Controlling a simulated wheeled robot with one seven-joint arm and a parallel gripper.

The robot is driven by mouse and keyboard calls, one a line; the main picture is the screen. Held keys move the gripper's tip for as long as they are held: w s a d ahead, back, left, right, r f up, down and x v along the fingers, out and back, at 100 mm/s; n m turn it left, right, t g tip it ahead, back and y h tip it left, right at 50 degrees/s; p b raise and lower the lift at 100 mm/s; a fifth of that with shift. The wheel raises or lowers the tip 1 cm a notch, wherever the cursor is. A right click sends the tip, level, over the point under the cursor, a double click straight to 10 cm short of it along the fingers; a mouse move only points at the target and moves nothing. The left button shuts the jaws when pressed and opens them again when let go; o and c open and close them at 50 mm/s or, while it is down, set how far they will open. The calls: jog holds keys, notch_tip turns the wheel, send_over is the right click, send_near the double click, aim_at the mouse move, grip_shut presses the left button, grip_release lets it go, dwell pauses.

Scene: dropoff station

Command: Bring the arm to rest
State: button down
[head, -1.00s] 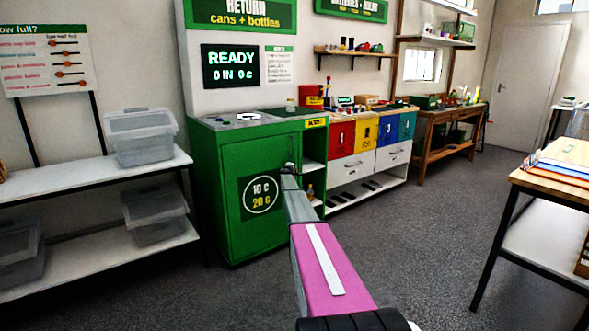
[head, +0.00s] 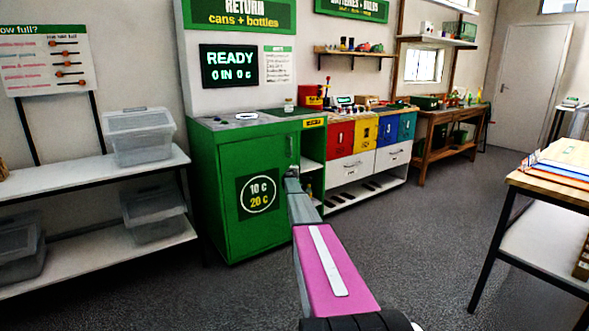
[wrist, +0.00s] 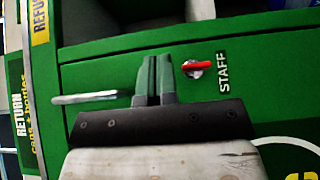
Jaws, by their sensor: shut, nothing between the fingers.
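My gripper (wrist: 154,77) is shut and empty in the wrist view, its two fingers together in front of a green panel. In the head view my arm reaches forward, and its far end (head: 291,174) is in front of the green return machine (head: 223,170). The fingers are too small to make out there. In the wrist view a red-handled lock (wrist: 196,67) marked STAFF sits right of the fingers, and a pale handle bar (wrist: 85,98) lies to their left. I cannot tell whether the fingers touch the panel.
A shelf rack (head: 80,178) with clear lidded bins (head: 139,137) stands on the left. Coloured bins (head: 363,132) stand right of the machine. A wooden-topped table (head: 560,186) stands at the right edge. The grey floor (head: 415,235) between is clear.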

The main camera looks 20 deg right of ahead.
jog(key=s+d, duration=0.2)
jog(key=s, duration=0.5)
jog(key=s+a+f+m+g+y, duration=0.3)
jog(key=s+a, duration=1.1)
jog(key=s, duration=0.8)
jog(key=s+a+f+m+g+y, duration=0.3)
jog(key=s+a+g, duration=0.3)
jog(key=s+a, duration=0.9)
jog(key=s+a+f+m+g+y, duration=0.3)
jog(key=s+a, duration=1.1)
jog(key=s, duration=1.6)
jog(key=shift+s+a+f+m+g+y, duration=0.25)
jog(key=shift+f+m+g+y, duration=0.15)
jog(key=shift+m+g+y, duration=0.5)
